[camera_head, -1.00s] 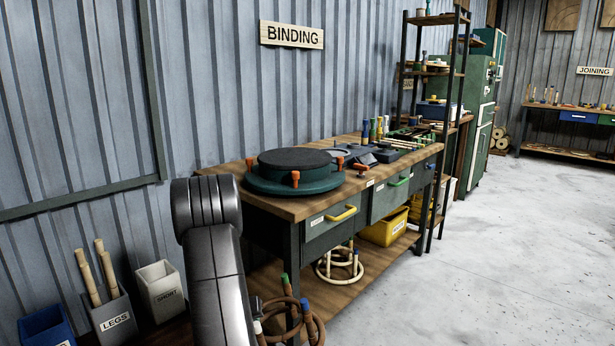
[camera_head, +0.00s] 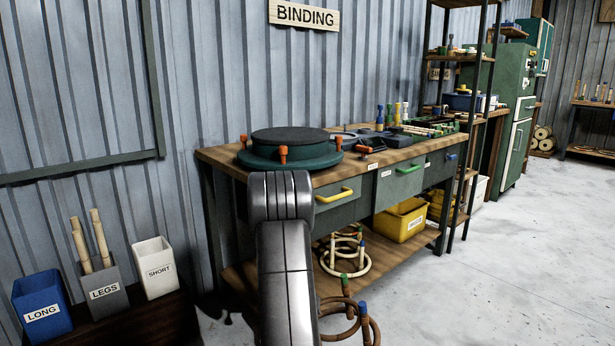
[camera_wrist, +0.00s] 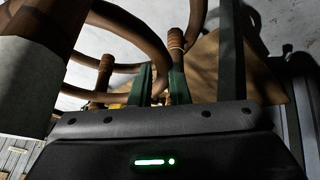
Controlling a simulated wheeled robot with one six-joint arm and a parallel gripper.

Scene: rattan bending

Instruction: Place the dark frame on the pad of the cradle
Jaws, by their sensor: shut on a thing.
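The cradle (camera_head: 290,156) is a round green base with a dark round pad (camera_head: 290,138) and orange clamps, standing on the left end of the binding bench. The pad's top looks bare. The dark frame (camera_head: 352,322) is of brown bent rattan with coloured tips and shows partly beyond my arm, low in front of the bench and well apart from the cradle. In the wrist view, the frame's brown rods and wrapped joints (camera_wrist: 176,42) fill the upper part. My gripper (camera_wrist: 161,80) is shut on the frame between its green fingers. My arm hides the gripper in the head view.
The wooden bench (camera_head: 225,160) has drawers and a lower shelf with a pale ring frame (camera_head: 345,258) and a yellow bin (camera_head: 402,220). Tools crowd its right half. Bins (camera_head: 42,303) stand at lower left. The floor (camera_head: 510,265) at right is clear.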

